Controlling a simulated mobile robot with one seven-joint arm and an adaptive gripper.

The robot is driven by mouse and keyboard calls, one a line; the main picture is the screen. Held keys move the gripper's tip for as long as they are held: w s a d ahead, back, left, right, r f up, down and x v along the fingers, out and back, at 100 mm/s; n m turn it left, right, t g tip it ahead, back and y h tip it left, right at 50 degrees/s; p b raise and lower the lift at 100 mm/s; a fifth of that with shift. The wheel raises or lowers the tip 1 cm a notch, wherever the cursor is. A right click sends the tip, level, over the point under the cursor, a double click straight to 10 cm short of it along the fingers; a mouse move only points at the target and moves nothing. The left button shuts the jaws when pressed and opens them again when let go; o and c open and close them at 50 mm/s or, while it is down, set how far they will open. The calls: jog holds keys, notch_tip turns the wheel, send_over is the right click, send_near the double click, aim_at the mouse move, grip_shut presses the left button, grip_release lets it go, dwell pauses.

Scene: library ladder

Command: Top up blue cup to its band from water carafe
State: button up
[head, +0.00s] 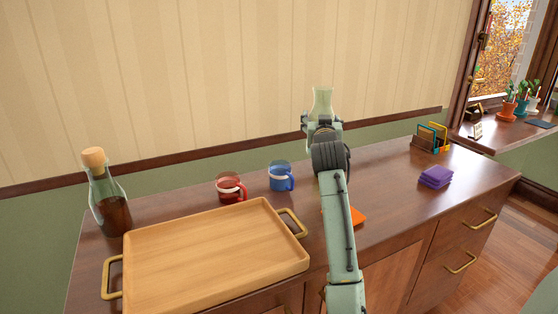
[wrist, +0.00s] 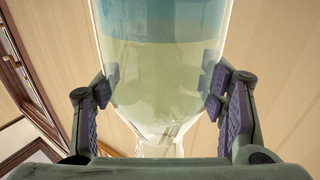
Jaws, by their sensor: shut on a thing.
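The blue cup (head: 281,178) stands on the wooden cabinet top, with a pale band around it and its handle towards the right. Its inside and water level cannot be made out. My gripper (head: 321,122) is shut on the clear water carafe (head: 322,99), raised above the cabinet to the right of the blue cup. The carafe looks about upright in the head view, its lower part hidden by my gripper. In the wrist view the carafe (wrist: 165,75) fills the space between the finger pads, with bluish water inside.
A red cup (head: 230,187) stands left of the blue cup. A wooden tray (head: 205,255) with brass handles lies in front. A corked bottle of dark liquid (head: 109,195) stands far left. Purple cloths (head: 436,177) and a letter rack (head: 430,138) are right. An orange item (head: 357,216) is partly hidden.

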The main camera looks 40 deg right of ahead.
aim_at(324, 104)
jog(key=shift+r, duration=0.35)
jog(key=shift+r+p, duration=1.85)
jog(key=shift+r, duration=0.55)
